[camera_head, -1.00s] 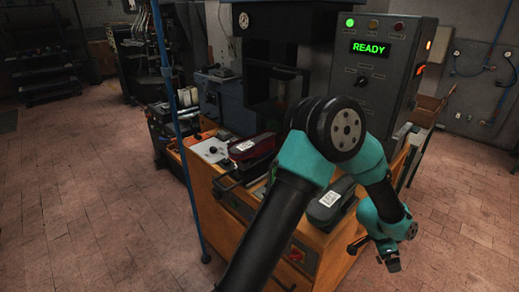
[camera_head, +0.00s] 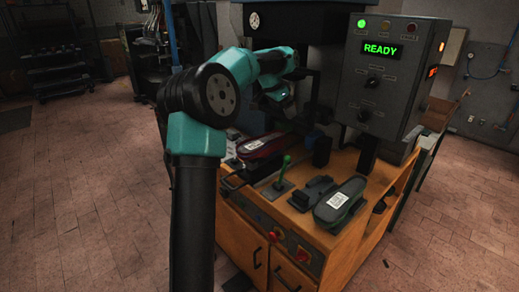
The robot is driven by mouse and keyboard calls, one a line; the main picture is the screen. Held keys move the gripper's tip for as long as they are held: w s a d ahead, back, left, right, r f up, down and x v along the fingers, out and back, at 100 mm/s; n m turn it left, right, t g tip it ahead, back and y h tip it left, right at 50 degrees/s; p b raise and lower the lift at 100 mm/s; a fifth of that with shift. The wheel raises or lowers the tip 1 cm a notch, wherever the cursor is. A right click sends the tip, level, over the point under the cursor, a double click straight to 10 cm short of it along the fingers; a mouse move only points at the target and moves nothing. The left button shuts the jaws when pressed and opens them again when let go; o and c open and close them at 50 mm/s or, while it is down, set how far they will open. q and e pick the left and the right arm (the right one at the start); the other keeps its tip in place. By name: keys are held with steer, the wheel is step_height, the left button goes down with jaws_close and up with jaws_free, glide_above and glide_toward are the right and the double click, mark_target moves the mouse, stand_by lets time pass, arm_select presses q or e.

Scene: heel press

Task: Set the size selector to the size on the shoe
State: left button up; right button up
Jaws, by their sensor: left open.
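A grey control box (camera_head: 410,75) carries two black knobs, an upper one (camera_head: 370,82) and a lower one (camera_head: 364,115). Their markings are too small to read, so I cannot tell which is the size selector. A dark shoe with a white label (camera_head: 340,200) lies at the front right of the wooden bench. A dark red shoe (camera_head: 263,146), also with a white label, lies further back left. The label print is unreadable. My left gripper (camera_head: 281,115) is open above the bench beyond the red shoe, partly lost against the dark press. My right gripper is out of view.
A green-knobbed lever (camera_head: 284,168) and a dark block (camera_head: 312,193) stand on the bench (camera_head: 285,220) between the shoes. A red button (camera_head: 275,235) is on the front. A green READY display (camera_head: 380,50) and a green lamp (camera_head: 361,23) are lit.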

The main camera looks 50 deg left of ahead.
arm_select(q)
steer(key=s+a+f+n, duration=0.1)
steer(key=s+a, duration=0.1)
steer(key=a, duration=0.4)
steer(key=s+a+f+n+g+y, duration=0.1)
steer(key=s+a+f+n, duration=0.1)
steer(key=a, duration=0.4)
steer(key=shift+s+f, duration=0.3)
steer(key=shift+s, duration=0.55)
glide_above(263, 141)
steer(key=s, duration=0.2)
steer(key=f, duration=1.1)
steer(key=shift+s+a+f, duration=0.1)
steer(key=shift+s, duration=0.1)
steer(key=shift+f, duration=0.1)
steer(key=shift+w+x, duration=0.25)
steer(key=shift+x, duration=2.25)
steer(key=shift+c, duration=0.3)
steer(key=c, duration=1.3)
